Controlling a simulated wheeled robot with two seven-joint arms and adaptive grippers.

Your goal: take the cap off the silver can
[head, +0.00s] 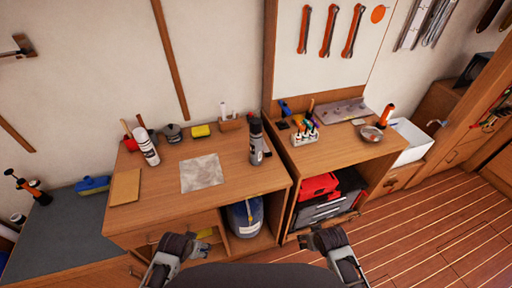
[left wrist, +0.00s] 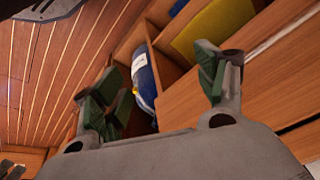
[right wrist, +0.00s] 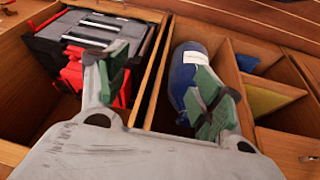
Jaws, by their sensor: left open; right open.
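A grey-silver can (head: 256,145) with a dark cap (head: 254,125) stands upright on the right part of the left bench top in the head view. The cap looks seated on the can. Neither wrist view shows the can. My left gripper (head: 180,245) is low in front of the bench, below the top. It is open and empty, and its spread green-padded fingers show in the left wrist view (left wrist: 155,90). My right gripper (head: 324,239) is also low, right of the can and in front of the shelves. It is open and empty in the right wrist view (right wrist: 160,80).
A white can (head: 147,146), a grey sheet (head: 201,173), a brown board (head: 125,187) and a yellow sponge (head: 200,131) share the bench top. A marker holder (head: 305,136) and metal bowl (head: 371,134) stand on the right bench. Bare wood lies around the silver can's front.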

